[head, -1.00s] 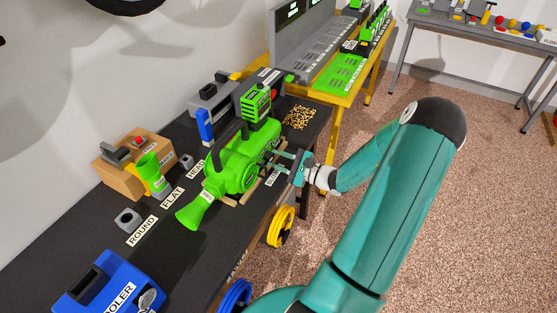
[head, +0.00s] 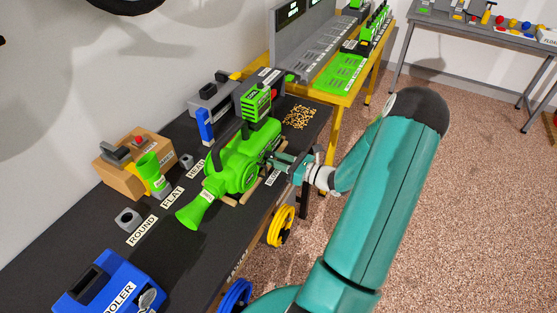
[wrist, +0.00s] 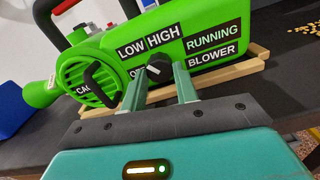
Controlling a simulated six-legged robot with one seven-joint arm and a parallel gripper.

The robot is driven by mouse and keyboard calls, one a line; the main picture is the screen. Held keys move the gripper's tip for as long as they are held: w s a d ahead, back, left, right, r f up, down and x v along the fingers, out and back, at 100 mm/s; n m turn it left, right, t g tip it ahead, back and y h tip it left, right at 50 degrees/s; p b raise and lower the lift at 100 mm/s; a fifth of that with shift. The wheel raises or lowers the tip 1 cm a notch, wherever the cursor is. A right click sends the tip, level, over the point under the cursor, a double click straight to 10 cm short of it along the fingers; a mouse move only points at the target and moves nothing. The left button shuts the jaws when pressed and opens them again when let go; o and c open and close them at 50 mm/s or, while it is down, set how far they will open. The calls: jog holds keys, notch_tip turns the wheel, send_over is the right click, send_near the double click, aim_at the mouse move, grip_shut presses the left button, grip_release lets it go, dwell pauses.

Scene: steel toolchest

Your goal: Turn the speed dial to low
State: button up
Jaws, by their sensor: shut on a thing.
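The green leaf blower (head: 235,163) lies on the dark bench, its nozzle toward the lower left. Its side fills the top of the wrist view (wrist: 215,40), with LOW, HIGH, RUNNING and BLOWER labels and a partly hidden label beginning with O. The black speed dial (wrist: 158,69) sits just below the LOW and HIGH labels. My gripper (wrist: 158,78) has one finger on each side of the dial and is shut on it. It also reaches the blower's side in the head view (head: 274,158). I cannot tell clearly which label the dial points at.
A black loop handle (wrist: 102,84) stands out left of the dial. Wooden rails (wrist: 215,77) lie under the blower.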

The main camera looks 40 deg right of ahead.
jog(key=shift+m, duration=0.5)
jog(key=o, duration=0.7)
jog(key=v, duration=1.3)
jog(key=shift+s+d, duration=0.25)
jog(key=shift+s, duration=0.1)
